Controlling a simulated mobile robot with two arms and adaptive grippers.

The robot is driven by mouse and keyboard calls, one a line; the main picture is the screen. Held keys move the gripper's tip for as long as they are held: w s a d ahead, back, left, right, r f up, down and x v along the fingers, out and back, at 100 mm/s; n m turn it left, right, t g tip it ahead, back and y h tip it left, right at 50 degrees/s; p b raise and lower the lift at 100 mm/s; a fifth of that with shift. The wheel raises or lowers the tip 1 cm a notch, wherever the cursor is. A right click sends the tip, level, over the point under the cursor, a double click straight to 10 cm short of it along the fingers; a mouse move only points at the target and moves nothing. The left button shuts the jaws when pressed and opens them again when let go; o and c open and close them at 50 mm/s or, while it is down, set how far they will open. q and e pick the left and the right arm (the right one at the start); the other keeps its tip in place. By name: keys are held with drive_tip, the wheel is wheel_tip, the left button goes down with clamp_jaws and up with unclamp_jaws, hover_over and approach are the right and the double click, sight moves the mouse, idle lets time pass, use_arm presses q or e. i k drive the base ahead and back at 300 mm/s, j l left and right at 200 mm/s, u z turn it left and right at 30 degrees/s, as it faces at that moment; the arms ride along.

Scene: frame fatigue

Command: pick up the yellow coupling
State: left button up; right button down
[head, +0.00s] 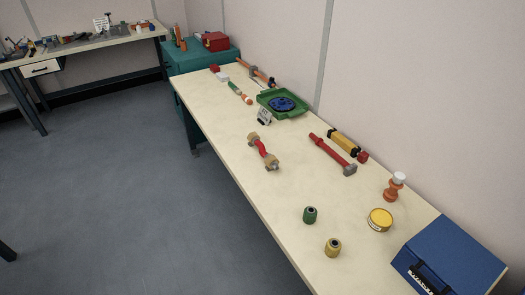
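The yellow coupling (333,247) is a short, dull yellow cylinder with a dark hole in its top. It stands upright on the cream workbench (235,150), near the front edge in the lower part of the head view. A similar green coupling (309,215) stands a little behind it to the left, apart from it. Neither of my grippers shows in the head view.
A flat yellow tin (380,220) and a blue case (450,258) stand right of the coupling. An orange item with a white top (394,186), a red-handled hammer (333,154) and a green tray (283,104) lie farther back. Floor (110,190) is clear on the left.

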sight(332, 248)
drive_tip(key=i+j+z, duration=0.15)
drive_tip(key=z, duration=0.25)
drive_tip(key=i+j+z, duration=0.1)
drive_tip(key=z, duration=0.3)
drive_tip(key=j+z, duration=0.35)
drive_tip(key=i+j+z, duration=0.15)
drive_tip(key=z, duration=0.25)
drive_tip(key=j+z, duration=0.45)
drive_tip(key=j, duration=2.3)
drive_tip(key=k+j+z, duration=0.1)
drive_tip(key=j+z, duration=0.2)
drive_tip(key=z, duration=1.05)
